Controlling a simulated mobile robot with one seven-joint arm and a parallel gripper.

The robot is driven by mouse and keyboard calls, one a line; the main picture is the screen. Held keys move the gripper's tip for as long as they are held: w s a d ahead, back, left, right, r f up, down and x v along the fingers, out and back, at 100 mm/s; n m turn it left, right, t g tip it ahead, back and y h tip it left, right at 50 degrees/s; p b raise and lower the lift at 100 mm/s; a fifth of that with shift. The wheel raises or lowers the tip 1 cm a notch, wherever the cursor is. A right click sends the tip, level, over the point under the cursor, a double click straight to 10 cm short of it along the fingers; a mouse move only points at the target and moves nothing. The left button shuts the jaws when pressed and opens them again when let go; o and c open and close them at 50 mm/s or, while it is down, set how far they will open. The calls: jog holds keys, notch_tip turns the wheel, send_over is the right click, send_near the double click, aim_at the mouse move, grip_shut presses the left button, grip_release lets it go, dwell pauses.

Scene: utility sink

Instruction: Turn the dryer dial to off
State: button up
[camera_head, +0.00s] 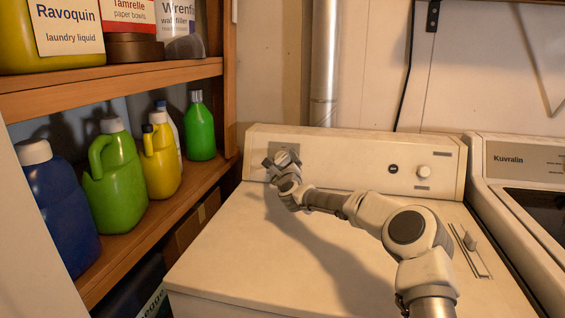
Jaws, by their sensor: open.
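The cream dryer (235,245) stands in the middle, with an upright control panel (340,155) at its back. The dial (283,156) is at the left end of the panel, on a grey plate. My gripper (280,161) is at this dial, its dark open fingers on either side of it. I cannot tell whether the fingers touch the dial. The gripper partly covers the dial and its plate, so its markings and pointer cannot be read. A smaller round knob (424,172) and a dark round button (393,169) are farther right on the panel.
A wooden shelf (150,230) on the left holds blue, green and yellow bottles, close to the dryer's left side. A second machine (490,180) labelled Kuvralin adjoins on the right. A metal pipe (325,65) rises behind the panel. The dryer's top is mostly clear below my arm.

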jog(key=shift+w+a, duration=0.15)
jog(key=shift+w, duration=0.45)
jog(key=c, duration=1.4)
jog(key=shift+o, duration=0.2)
